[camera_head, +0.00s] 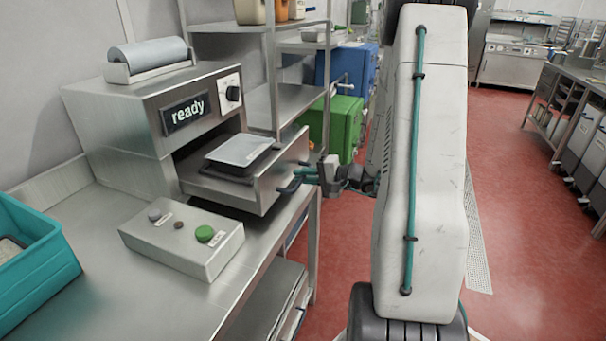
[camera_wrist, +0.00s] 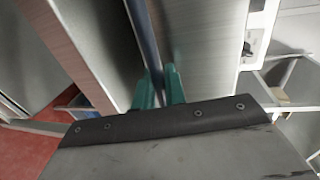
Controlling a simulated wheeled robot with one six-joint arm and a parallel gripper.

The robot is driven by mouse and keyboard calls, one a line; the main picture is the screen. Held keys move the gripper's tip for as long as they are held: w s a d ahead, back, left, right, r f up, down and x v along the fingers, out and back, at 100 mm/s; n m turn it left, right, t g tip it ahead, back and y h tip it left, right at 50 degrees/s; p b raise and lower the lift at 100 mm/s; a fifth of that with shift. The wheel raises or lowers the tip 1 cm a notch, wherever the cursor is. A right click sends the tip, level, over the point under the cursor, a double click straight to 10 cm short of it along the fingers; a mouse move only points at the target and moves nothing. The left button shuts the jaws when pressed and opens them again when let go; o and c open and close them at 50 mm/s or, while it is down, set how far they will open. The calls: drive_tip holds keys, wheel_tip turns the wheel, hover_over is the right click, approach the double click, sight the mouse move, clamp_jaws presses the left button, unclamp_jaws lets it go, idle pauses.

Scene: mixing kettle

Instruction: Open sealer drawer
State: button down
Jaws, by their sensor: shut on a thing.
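The sealer (camera_head: 165,125) is a steel box on the counter with a display reading "ready" and a dark knob. Its drawer (camera_head: 270,188) stands pulled out toward the right, with a tray under a pale film (camera_head: 240,149) in it. My gripper (camera_head: 308,174) is at the drawer's front, its teal fingers shut on the dark drawer handle (camera_head: 290,186). In the wrist view the teal fingertips (camera_wrist: 160,88) close around the dark handle bar (camera_wrist: 143,40). The fingers cover part of the handle.
A button box (camera_head: 180,238) with a green button stands on the counter in front of the sealer. A teal crate (camera_head: 38,262) is at the left. A steel shelf rack (camera_head: 270,75) and a green bin (camera_head: 343,130) are behind. Red floor is clear at the right.

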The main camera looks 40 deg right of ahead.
drive_tip(key=c, duration=1.5)
unclamp_jaws()
drive_tip(key=shift+c, duration=0.2)
drive_tip(key=v, duration=0.7)
drive_tip(key=shift+s, duration=0.4)
drive_tip(key=shift+d, duration=0.1)
